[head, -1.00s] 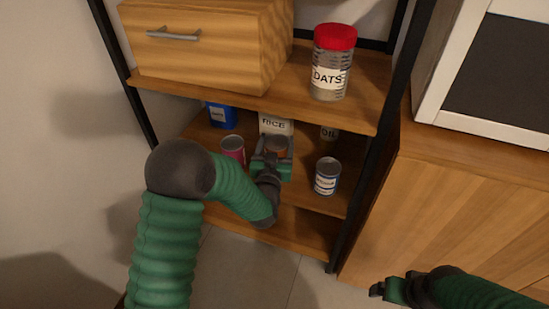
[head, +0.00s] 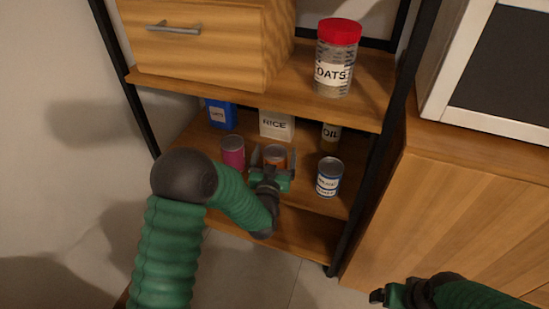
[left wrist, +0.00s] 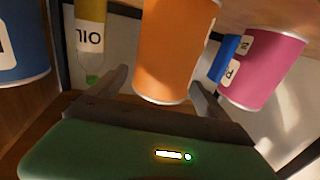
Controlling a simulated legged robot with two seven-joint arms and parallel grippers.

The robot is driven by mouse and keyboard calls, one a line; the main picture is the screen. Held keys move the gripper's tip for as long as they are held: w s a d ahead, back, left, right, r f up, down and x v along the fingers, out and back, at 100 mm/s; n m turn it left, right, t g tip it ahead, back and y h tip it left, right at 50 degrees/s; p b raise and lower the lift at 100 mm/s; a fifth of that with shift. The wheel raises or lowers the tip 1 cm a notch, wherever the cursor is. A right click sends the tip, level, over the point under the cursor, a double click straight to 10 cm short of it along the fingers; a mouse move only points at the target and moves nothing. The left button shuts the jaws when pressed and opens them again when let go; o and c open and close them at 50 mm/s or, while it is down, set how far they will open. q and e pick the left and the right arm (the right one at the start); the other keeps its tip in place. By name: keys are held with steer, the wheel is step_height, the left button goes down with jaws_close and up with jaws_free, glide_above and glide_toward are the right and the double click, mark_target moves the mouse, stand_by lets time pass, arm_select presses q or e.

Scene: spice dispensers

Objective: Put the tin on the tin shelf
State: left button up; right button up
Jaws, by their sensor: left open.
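An orange tin (head: 276,153) stands on the lower shelf (head: 303,190) of the rack, between a pink tin (head: 232,154) and a white-and-blue tin (head: 329,178). My left gripper (head: 273,165) is open in front of the orange tin, a finger on either side. In the left wrist view, turned upside down, the orange tin (left wrist: 167,50) rises between the spread fingers (left wrist: 160,88), with a gap visible beside them; contact cannot be told. The pink tin (left wrist: 262,65) is to the right there. My right gripper (head: 383,296) is at lower right, far from the tins.
A rice box (head: 276,125), blue box (head: 221,115) and oil bottle (head: 331,138) stand behind the tins. An oats jar (head: 337,62) and wooden drawer box (head: 200,50) are on the shelf above. A black post (head: 372,165) and wooden cabinet (head: 450,215) bound the right.

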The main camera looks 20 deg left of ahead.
arm_select(q)
steer(key=s+f+m+g+h+p, duration=0.1)
steer(key=s+g, duration=1.4)
steer(key=s, duration=1.6)
step_height(320, 180, down, 3)
steer(key=shift+a+f+m+h+p, duration=0.15)
steer(key=shift+m+h+p, duration=0.25)
steer(key=shift+h+p, duration=0.7)
steer(key=shift+w, duration=0.1)
